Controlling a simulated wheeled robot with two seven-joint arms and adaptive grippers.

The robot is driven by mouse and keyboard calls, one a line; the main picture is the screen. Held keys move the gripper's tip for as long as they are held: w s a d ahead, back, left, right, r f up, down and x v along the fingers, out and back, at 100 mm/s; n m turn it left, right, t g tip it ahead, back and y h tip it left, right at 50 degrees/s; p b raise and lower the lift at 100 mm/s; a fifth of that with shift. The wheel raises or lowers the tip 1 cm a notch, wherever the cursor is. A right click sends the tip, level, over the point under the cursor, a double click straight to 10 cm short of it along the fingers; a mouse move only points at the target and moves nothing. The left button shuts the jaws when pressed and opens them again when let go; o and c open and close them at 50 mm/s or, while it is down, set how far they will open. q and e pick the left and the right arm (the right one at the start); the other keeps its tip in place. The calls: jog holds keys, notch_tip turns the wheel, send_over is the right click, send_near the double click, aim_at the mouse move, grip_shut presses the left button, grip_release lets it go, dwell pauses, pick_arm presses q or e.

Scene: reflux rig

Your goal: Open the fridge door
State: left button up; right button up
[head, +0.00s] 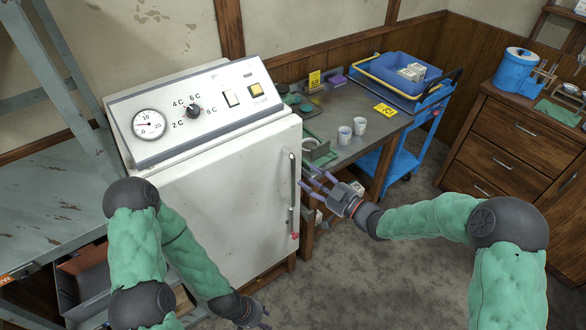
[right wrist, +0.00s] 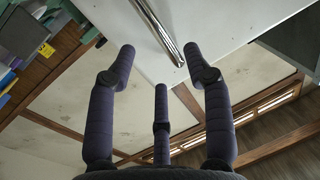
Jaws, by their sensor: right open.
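The white fridge (head: 225,190) stands at centre-left in the head view, with its door shut. A vertical metal door handle (head: 292,193) runs along the right edge of the door. My right gripper (head: 318,180) is open and empty, its fingers pointing left towards the handle, just right of it. In the right wrist view the handle (right wrist: 160,30) lies beyond the spread fingers of my right gripper (right wrist: 165,80), and I see no contact. My left gripper (head: 262,318) is low at the bottom edge, in front of the fridge, partly cut off; its jaw state is unclear.
A grey workbench (head: 375,125) with two cups (head: 345,134) stands right of the fridge. Behind it is a blue cart (head: 405,160) with a tray. Wooden drawers (head: 510,140) stand at the far right. Grey shelving (head: 45,200) is on the left. The floor (head: 350,275) before the fridge is clear.

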aim_at(294, 168)
jog(key=b+x, duration=0.1)
jog(key=x, duration=0.6)
jog(key=shift+w+a, duration=0.1)
jog(key=shift+a, duration=0.15)
grip_shut()
